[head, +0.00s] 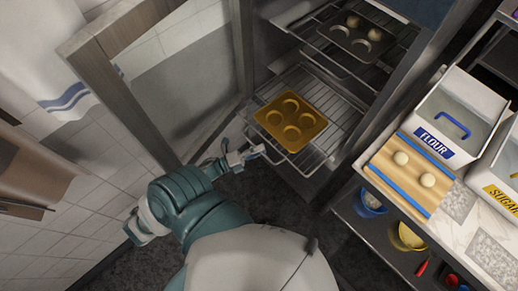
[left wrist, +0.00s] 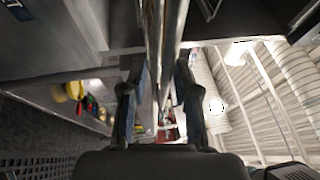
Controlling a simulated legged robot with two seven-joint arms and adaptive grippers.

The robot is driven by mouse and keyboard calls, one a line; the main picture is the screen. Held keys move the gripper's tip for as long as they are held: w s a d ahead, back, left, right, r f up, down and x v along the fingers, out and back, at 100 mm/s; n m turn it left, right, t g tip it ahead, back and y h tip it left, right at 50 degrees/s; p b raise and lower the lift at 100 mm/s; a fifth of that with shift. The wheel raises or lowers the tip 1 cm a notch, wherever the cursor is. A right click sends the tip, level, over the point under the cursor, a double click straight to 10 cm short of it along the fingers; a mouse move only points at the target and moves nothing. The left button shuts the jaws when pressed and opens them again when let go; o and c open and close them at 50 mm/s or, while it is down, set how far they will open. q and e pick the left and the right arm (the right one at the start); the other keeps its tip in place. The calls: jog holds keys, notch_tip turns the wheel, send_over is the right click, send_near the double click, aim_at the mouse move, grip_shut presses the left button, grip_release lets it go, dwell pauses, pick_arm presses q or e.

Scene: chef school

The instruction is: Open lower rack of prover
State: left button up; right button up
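The prover stands at the top centre of the head view with its door (head: 190,85) swung open to the left. Its lower rack (head: 342,118) is a wire shelf holding a yellow muffin tray (head: 291,121), and its front wire edge sticks out toward me. My left gripper (head: 256,152) is at the left front part of this rack. In the left wrist view my left gripper's (left wrist: 160,72) two dark fingers are apart, with metal bars (left wrist: 163,35) showing between them. I cannot tell whether the fingers touch the bars. My right gripper is not in view.
An upper rack with a dark tray (head: 352,42) of dough balls is above. To the right is a counter with a cutting board (head: 408,172), a flour bin (head: 455,122) and a sugar bin (head: 503,182). Bowls (head: 411,235) are below. A tiled wall is at left.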

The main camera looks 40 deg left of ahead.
pick_arm(q)
jog(key=shift+r, duration=0.15)
jog(key=v, duration=1.2)
jog(key=shift+w+a, duration=0.15)
